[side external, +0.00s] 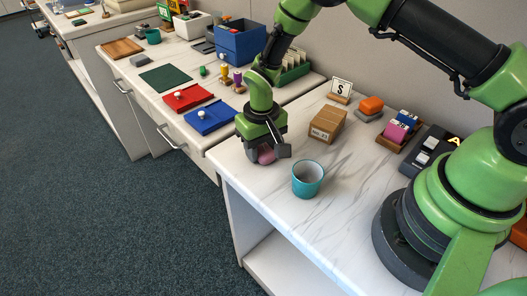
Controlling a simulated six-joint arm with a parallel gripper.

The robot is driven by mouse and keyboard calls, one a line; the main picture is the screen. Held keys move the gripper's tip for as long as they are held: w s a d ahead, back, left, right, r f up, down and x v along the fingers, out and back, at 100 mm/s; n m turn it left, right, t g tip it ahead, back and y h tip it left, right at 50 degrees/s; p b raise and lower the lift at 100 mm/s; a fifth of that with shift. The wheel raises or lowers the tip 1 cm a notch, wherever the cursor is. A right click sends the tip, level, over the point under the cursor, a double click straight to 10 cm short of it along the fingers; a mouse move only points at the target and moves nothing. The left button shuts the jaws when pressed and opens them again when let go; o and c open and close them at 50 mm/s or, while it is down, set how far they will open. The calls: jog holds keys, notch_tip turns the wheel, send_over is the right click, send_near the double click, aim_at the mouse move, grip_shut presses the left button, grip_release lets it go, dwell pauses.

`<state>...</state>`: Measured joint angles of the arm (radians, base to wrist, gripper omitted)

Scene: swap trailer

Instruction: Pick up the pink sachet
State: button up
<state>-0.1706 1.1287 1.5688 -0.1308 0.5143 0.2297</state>
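The pink sachet (266,157) is a small rounded pink thing near the left front edge of the white marbled worktop. My gripper (266,152) points down right over it. Its dark fingers stand on either side of the sachet and partly hide it. I cannot tell whether the fingers press on the sachet or only surround it, nor whether it rests on the worktop.
A teal cup (307,179) stands close by, to the right and nearer the camera. A cardboard box (327,124) lies behind to the right. Red (188,98) and blue (209,117) folders lie on the left counter. Worktop in front of the cup is clear.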

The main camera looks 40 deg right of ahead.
jog(key=c, duration=0.4)
jog(key=shift+r, duration=0.1)
